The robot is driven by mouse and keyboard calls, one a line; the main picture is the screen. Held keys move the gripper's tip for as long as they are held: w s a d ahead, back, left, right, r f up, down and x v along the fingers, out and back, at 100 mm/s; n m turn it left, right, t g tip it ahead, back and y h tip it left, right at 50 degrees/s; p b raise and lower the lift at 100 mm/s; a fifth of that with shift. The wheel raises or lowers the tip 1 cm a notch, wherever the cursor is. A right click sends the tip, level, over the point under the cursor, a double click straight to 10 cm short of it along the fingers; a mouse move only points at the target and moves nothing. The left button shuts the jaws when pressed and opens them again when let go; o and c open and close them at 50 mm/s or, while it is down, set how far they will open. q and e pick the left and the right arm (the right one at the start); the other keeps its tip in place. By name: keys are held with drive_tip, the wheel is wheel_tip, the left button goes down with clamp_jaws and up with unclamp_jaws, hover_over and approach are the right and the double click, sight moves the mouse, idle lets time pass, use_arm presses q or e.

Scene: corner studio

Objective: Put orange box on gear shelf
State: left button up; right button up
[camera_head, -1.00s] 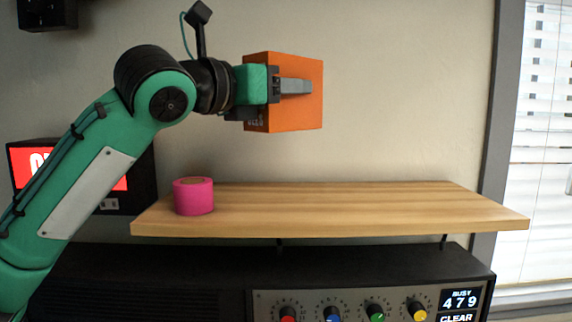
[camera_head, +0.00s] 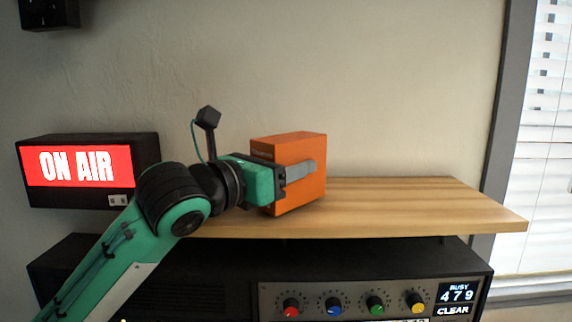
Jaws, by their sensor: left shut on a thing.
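The orange box (camera_head: 306,190) is upright at the left-middle part of the wooden gear shelf (camera_head: 420,205). Its bottom edge looks at or just above the shelf top; I cannot tell whether it touches. My left gripper (camera_head: 300,172) is shut on the box from the left, with a grey finger lying across its front face. The left end of the shelf is hidden behind my left arm. My right gripper is not in view.
The shelf is bare to the right of the box. A lit ON AIR sign (camera_head: 80,166) is at the left. A black console (camera_head: 440,262) with coloured knobs stands below the shelf. A window (camera_head: 545,150) is at the right.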

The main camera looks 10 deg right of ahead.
use_arm(q)
drive_tip(key=shift+f, duration=0.45)
drive_tip(key=shift+f, duration=0.15)
drive_tip(key=o, duration=0.8)
drive_tip(key=shift+o, duration=1.3)
